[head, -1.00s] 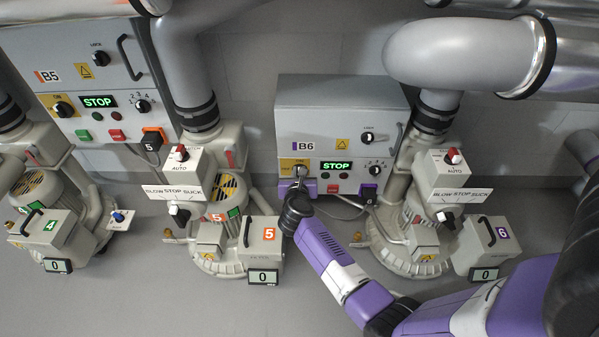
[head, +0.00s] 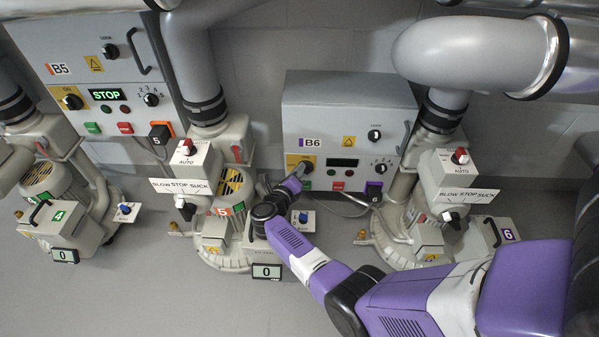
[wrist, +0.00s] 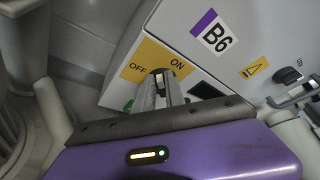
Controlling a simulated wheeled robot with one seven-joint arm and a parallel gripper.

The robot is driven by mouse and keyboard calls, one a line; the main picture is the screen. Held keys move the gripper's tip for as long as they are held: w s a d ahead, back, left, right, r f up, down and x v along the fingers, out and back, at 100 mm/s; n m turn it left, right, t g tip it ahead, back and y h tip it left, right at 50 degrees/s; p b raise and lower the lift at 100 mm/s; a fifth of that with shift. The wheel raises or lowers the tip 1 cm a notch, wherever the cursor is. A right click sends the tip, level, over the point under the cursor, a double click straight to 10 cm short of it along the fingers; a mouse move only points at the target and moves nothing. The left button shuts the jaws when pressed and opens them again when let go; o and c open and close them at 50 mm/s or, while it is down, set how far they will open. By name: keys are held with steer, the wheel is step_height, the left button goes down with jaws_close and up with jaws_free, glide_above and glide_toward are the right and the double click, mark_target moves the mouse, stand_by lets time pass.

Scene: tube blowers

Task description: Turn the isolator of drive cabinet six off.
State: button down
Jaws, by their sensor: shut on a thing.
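Drive cabinet B6 (head: 335,112) is the grey box on the wall, right of centre in the head view; its label (wrist: 213,36) shows in the wrist view. The isolator's yellow plate (wrist: 139,62), marked OFF and ON, is at the cabinet's lower left. It also shows in the head view (head: 292,160). My gripper (wrist: 161,84) is shut on the isolator knob in front of this plate. The fingers hide most of the knob, so I cannot read its pointer. The cabinet's display (head: 343,162) is dark. My gripper in the head view (head: 298,174) is tilted.
Cabinet B5 (head: 85,45) at the left shows a lit green STOP. Blower five (head: 228,190) stands below and left of my gripper, blower six (head: 420,225) to the right. Open floor lies in front.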

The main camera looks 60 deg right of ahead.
steer(key=shift+w+a+f+n+h+b, duration=0.15)
steer(key=shift+f+n+h+b, duration=0.25)
steer(key=shift+n+b, duration=0.25)
steer(key=shift+r, duration=0.1)
steer(key=c, duration=1.4)
jaws_free()
steer(key=shift+r, duration=0.15)
step_height(320, 180, up, 20)
steer(key=p, duration=1.1)
